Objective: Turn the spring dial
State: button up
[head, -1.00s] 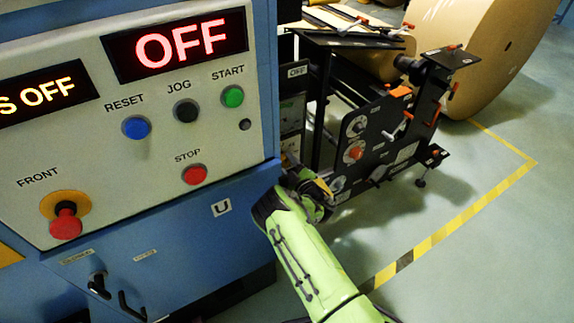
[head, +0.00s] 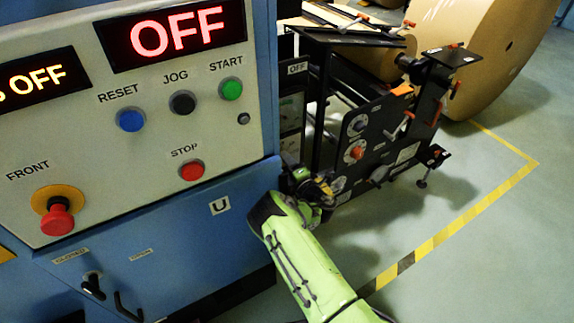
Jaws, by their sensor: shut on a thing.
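The black roll-stand panel (head: 385,140) carries several round dials. One dial (head: 358,125) has a dark knob and a pale face, and one below it (head: 355,153) has an orange knob. Their labels are too small to read, so I cannot tell by marking which is the spring dial. My gripper (head: 323,190) is at the panel's lower left, beside a pale dial or label (head: 338,184). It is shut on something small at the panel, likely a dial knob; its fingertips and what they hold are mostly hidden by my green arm.
The blue control cabinet (head: 180,240) stands close on the left of my arm, with buttons and a red emergency stop (head: 57,220). A large kraft roll (head: 490,60) is behind the stand. Open green floor (head: 450,270) with yellow-black tape (head: 450,230) lies to the right.

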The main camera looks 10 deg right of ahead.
jog(key=shift+w+a+r+n, duration=0.1)
jog(key=shift+r+n, duration=0.05)
jog(key=shift+n, duration=0.55)
